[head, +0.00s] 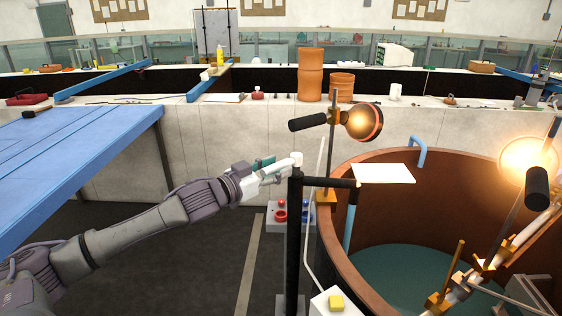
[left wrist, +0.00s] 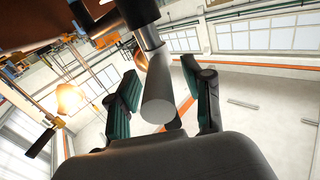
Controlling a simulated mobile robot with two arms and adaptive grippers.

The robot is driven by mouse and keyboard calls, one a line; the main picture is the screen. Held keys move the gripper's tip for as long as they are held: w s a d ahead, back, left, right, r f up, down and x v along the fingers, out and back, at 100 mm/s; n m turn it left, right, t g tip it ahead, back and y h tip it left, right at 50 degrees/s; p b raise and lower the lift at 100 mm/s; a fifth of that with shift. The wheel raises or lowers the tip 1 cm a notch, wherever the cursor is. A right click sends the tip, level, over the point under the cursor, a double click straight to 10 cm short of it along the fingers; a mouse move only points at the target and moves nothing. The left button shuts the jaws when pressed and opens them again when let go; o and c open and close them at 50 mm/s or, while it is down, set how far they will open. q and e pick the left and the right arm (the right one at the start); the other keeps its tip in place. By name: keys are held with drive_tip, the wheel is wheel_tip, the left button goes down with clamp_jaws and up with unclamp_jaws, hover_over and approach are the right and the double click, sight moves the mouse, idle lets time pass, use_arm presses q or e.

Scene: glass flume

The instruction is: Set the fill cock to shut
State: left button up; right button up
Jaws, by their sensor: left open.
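The fill cock stands on a black post (head: 294,235) beside the round tank, with a black pipe (head: 335,183) reaching right over the tank's rim. Its pale lever (head: 274,176) points left from the white top of the post, towards my arm. My left gripper (head: 265,169) is at this lever. In the left wrist view the lever (left wrist: 158,103) shows end-on between the two teal-padded fingers of my left gripper (left wrist: 160,72). The fingers are spread, with gaps visible beside the lever. My right gripper is not in view.
The brown tank (head: 345,255) holds dark green water. A glowing lamp (head: 364,122) on a stand and a pale card (head: 384,173) are close right of the post. A blue table (head: 75,165) is at left.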

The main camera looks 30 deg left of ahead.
use_arm(q)
drive_tip(key=shift+p+x, duration=0.3)
drive_tip(key=shift+x, duration=0.65)
drive_tip(key=shift+c, duration=0.2)
clamp_jaws()
